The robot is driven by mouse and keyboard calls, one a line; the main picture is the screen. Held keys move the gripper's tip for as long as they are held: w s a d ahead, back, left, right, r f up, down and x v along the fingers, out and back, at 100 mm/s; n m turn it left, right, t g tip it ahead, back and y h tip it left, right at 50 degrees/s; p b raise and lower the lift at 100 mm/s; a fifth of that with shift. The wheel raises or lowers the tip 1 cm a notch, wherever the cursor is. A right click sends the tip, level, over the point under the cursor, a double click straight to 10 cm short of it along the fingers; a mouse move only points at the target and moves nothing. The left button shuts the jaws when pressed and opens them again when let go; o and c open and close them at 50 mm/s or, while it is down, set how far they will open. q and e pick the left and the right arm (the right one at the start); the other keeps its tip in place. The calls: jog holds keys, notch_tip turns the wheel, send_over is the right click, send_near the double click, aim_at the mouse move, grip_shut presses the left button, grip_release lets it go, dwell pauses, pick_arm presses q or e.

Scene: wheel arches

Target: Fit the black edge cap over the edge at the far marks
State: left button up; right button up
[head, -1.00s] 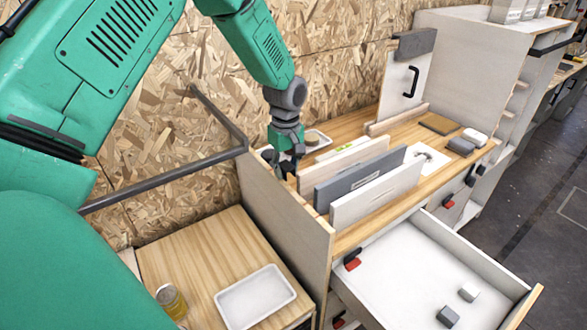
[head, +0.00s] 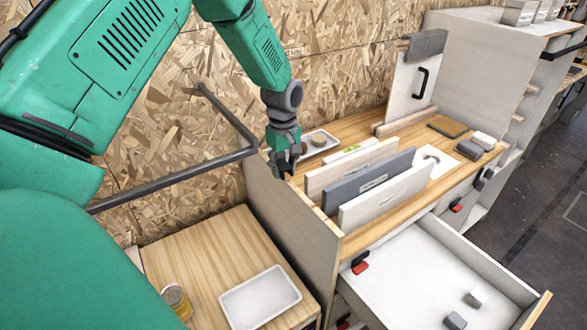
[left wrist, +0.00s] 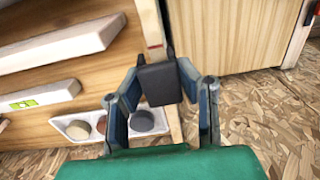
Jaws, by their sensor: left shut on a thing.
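The black edge cap (left wrist: 160,83) is held between the two fingers of my left gripper (left wrist: 161,97) in the left wrist view. It appears in line with the pale top edge of the upright side panel (left wrist: 149,20). I cannot tell whether it touches the edge or is above it. A red mark (left wrist: 156,46) shows on the edge just beyond the cap. In the head view my left gripper (head: 282,168) is over the back part of the side panel (head: 285,208), near the wall. The cap is hard to make out there. My right gripper is not in view.
A white tray (head: 327,139) with round pieces sits behind the gripper. Upright boards (head: 370,180) stand close to its right. A grey rail (head: 180,178) runs along the wall to the left. An open drawer (head: 410,280) juts out in front. A lower white tray (head: 258,298) stands at front left.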

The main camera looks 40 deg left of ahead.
aim_at(292, 173)
pick_arm(q)
jog(key=shift+a+f, duration=0.2)
jog(key=shift+a, duration=0.3)
jog(key=shift+a+f, duration=0.15)
jog(key=shift+a, duration=0.3)
jog(key=shift+s+d, duration=0.1)
jog(key=shift+d, duration=0.15)
jog(key=d, duration=0.3)
jog(key=shift+d+r, duration=0.25)
jog(key=shift+r, duration=0.05)
jog(key=shift+d+f, duration=0.1)
jog(key=shift+d, duration=0.35)
jog(key=shift+a+f, duration=0.2)
jog(key=shift+a, duration=0.35)
jog(key=shift+a+f, duration=0.2)
jog(key=shift+a, duration=0.35)
grip_shut()
jog(key=shift+a+f, duration=0.15)
jog(key=shift+a, duration=0.15)
jog(key=shift+d, duration=0.8)
jog(key=shift+w+a+f, duration=0.2)
jog(key=shift+w+a, duration=0.1)
jog(key=shift+a, duration=0.4)
jog(key=shift+a+f, duration=0.1)
jog(key=shift+a, duration=0.05)
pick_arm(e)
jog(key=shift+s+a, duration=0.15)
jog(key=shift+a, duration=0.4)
